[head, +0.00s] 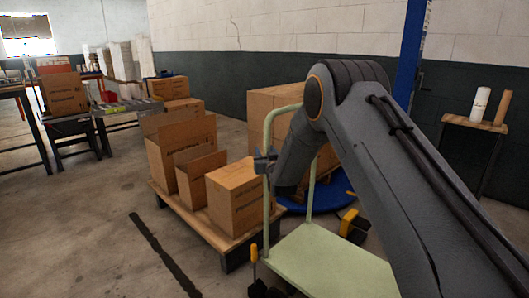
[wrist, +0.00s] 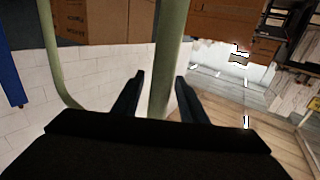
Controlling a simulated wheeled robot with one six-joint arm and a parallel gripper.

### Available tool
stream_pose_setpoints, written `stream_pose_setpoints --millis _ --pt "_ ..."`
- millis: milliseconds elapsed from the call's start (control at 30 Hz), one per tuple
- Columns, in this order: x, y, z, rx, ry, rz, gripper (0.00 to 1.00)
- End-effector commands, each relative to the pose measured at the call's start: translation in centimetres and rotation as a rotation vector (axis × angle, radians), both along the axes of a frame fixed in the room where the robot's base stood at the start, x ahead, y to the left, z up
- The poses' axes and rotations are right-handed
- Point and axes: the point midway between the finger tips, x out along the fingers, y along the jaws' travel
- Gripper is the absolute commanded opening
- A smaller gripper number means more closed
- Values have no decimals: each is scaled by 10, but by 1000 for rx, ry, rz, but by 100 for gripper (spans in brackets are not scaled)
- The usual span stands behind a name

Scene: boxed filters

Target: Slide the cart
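The cart is a pale green platform truck with a flat deck (head: 335,262) and an upright tube handle (head: 268,118), at the lower middle of the head view. My gripper (head: 265,160) is at the handle's left post. In the wrist view the green post (wrist: 168,60) runs between the two dark fingers of my gripper (wrist: 160,76). The fingers stand apart, one on each side of the post. A gap shows between the left finger and the post; the right finger is close to it, and contact cannot be told. My arm hides part of the handle and deck.
A low wooden pallet trolley (head: 215,236) with several cardboard boxes (head: 236,196) stands just left of the cart. Behind the handle are large boxes (head: 262,112) and a blue round base (head: 325,190). A small table (head: 470,122) stands right. Floor at lower left is open.

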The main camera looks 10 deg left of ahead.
Motion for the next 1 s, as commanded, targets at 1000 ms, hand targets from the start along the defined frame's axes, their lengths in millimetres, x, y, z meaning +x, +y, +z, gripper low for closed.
stream_pose_setpoints --millis 1000 --pt "11 6 0 0 1 4 0"
